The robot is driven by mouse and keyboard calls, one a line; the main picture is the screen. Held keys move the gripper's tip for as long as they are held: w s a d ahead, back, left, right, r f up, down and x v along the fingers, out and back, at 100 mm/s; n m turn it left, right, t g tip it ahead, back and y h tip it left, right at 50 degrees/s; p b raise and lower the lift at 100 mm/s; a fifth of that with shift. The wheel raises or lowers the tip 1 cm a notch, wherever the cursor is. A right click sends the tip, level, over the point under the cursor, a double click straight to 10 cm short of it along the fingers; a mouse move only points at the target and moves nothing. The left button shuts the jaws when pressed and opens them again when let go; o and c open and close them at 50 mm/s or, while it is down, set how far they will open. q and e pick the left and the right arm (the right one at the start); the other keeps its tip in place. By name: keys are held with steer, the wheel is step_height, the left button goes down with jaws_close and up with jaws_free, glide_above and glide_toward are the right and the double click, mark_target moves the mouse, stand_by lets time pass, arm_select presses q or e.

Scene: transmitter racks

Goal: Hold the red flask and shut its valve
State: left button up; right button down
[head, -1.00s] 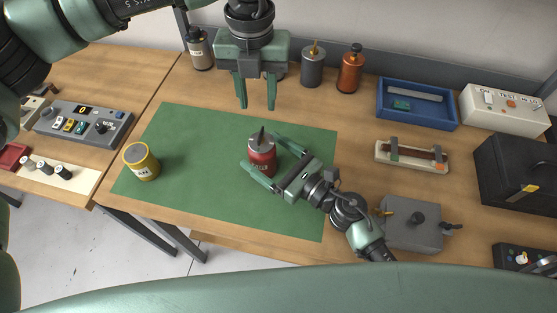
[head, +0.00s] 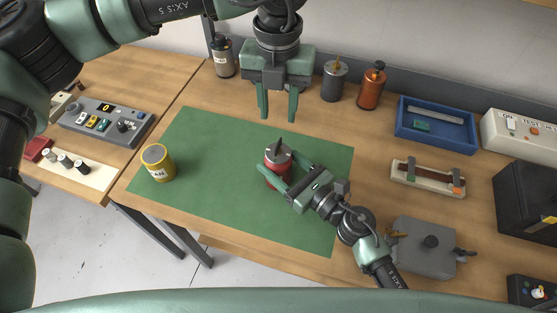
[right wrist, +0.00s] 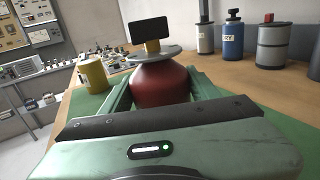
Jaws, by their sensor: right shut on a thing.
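The red flask (head: 276,172) stands upright on the green mat (head: 215,195). Its grey top carries a dark upright valve handle (head: 280,144). In the right wrist view the flask's rounded red body (right wrist: 160,83) sits between the fingers, with the black handle (right wrist: 163,29) above a grey disc. My right gripper (head: 278,173) is shut on the flask from the right and front. My left gripper (head: 278,116) is open and empty, pointing down above and behind the flask, apart from the valve.
A yellow can (head: 158,163) stands on the mat's left part. A grey flask (head: 335,81), an orange bottle (head: 371,86) and a blue tray (head: 436,124) line the back. A grey box (head: 425,247) lies at front right. The mat's middle left is clear.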

mark_target(278, 144)
arm_select(q)
steer(key=shift+r, duration=0.15)
steer(key=shift+c, duration=1)
steer(key=shift+m, duration=0.8)
step_height(278, 144, down, 10)
steer(key=shift+f, duration=0.1)
jaws_close()
